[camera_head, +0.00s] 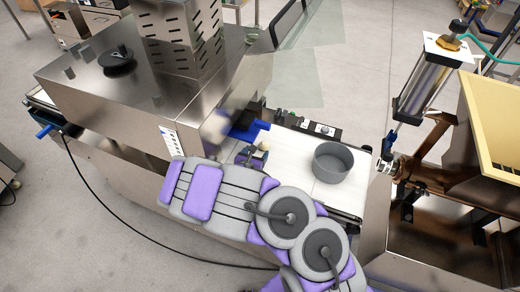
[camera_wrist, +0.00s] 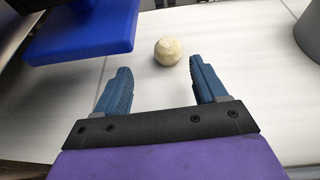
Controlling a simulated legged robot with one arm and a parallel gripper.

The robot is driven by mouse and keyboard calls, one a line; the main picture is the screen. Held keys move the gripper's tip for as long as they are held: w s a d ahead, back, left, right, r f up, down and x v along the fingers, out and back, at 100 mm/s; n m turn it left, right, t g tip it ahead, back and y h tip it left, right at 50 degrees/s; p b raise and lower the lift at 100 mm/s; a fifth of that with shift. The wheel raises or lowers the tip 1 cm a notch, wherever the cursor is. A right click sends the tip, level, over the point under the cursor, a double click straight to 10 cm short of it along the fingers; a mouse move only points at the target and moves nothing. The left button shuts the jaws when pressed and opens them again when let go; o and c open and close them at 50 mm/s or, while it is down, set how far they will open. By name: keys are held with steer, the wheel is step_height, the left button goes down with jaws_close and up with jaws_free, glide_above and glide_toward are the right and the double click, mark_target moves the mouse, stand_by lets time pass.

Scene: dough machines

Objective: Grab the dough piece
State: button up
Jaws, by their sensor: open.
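The dough piece (camera_wrist: 168,51) is a small pale ball on the white conveyor belt (camera_wrist: 240,60). In the wrist view it lies just beyond my fingertips, between their lines and nearer the right finger. My gripper (camera_wrist: 157,78) is open and empty, its two blue fingers spread wide apart. In the head view the dough piece (camera_head: 264,147) shows small beside my gripper (camera_head: 250,152), which is partly hidden by my arm.
A grey round pan (camera_head: 333,162) stands on the belt to the right. A blue part (camera_head: 248,132) of the steel machine (camera_head: 150,90) sticks out over the belt close to the dough's left. A cylinder device (camera_head: 425,85) stands at the far right.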

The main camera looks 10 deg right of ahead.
mark_target(263, 146)
steer(key=d, duration=0.2)
steer(key=w+d, duration=0.1)
steer(key=shift+w+d+f+b, duration=0.1)
steer(key=shift+d+f+b, duration=0.15)
steer(key=shift+f+b, duration=0.1)
steer(key=w+f, duration=0.1)
steer(key=w+b, duration=0.1)
steer(key=shift+w+d+f, duration=0.15)
steer(key=shift+w+f, duration=0.15)
steer(key=shift+f, duration=0.05)
steer(key=shift+w+a, duration=0.4)
steer(key=shift+w, duration=0.05)
steer(key=shift+d, duration=0.65)
steer(key=shift+c, duration=0.4)
steer(key=shift+d, duration=0.25)
steer(key=shift+c, duration=0.8)
steer(key=c, duration=0.3)
steer(key=shift+a, duration=0.7)
steer(key=c, duration=0.6)
steer(key=shift+o, duration=0.2)
steer(key=shift+d, duration=0.45)
steer(key=shift+a+r, duration=0.25)
